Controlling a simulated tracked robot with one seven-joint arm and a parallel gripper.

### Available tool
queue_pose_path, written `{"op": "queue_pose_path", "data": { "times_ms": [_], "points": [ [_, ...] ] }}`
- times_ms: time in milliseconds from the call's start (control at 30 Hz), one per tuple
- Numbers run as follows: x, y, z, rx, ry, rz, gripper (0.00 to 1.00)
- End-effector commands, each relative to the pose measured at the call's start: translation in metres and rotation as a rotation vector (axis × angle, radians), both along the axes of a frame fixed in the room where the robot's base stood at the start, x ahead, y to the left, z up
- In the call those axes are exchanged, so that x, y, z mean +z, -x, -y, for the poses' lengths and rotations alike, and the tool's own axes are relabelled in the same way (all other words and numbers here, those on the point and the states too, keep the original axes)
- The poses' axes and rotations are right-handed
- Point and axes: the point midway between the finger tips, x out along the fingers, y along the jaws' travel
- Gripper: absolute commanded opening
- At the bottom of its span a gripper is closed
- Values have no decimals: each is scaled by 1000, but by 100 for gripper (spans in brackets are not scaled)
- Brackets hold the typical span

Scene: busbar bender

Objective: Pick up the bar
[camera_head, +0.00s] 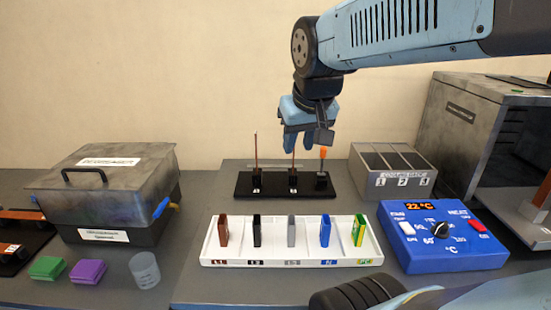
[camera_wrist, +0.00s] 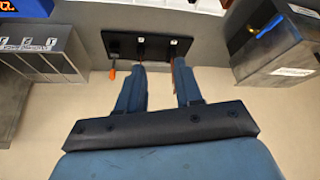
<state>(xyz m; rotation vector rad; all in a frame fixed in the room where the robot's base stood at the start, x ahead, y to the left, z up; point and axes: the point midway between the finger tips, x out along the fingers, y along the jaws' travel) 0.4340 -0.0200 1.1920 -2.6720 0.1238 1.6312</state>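Two thin copper-coloured bars stand upright in a black stand (camera_head: 272,188) in the head view: a left bar (camera_head: 256,152) and a middle bar (camera_head: 293,168). My gripper (camera_head: 298,143) hangs above the stand, its fingers pointing down near the top of the middle bar, which they partly hide. In the wrist view my gripper (camera_wrist: 159,72) is open, with a clear gap between the blue fingers. The stand (camera_wrist: 157,46) lies beyond the fingertips there. Reddish slivers of the bars show close by the fingers; I cannot tell whether either lies between them.
An orange-handled tool (camera_head: 322,158) stands at the stand's right end. A grey numbered box (camera_head: 402,183) is right of it. A white tray (camera_head: 290,262) with coloured pieces and a blue control box (camera_head: 445,238) are in front. A lidded grey box (camera_head: 100,190) is left.

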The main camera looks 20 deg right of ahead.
Motion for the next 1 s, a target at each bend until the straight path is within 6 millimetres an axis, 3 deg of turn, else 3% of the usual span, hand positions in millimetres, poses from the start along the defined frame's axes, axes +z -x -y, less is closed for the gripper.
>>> {"op": "queue_pose_path", "data": {
  "times_ms": [267,600,800,1000],
  "points": [
    [13,-90,27,-127,30,-39,35],
    [1,-197,80,-255,-1,-69,35],
    [-10,-238,110,-307,-37,-75,35],
    [-17,-254,123,-327,-53,-74,35]
  ]
}}
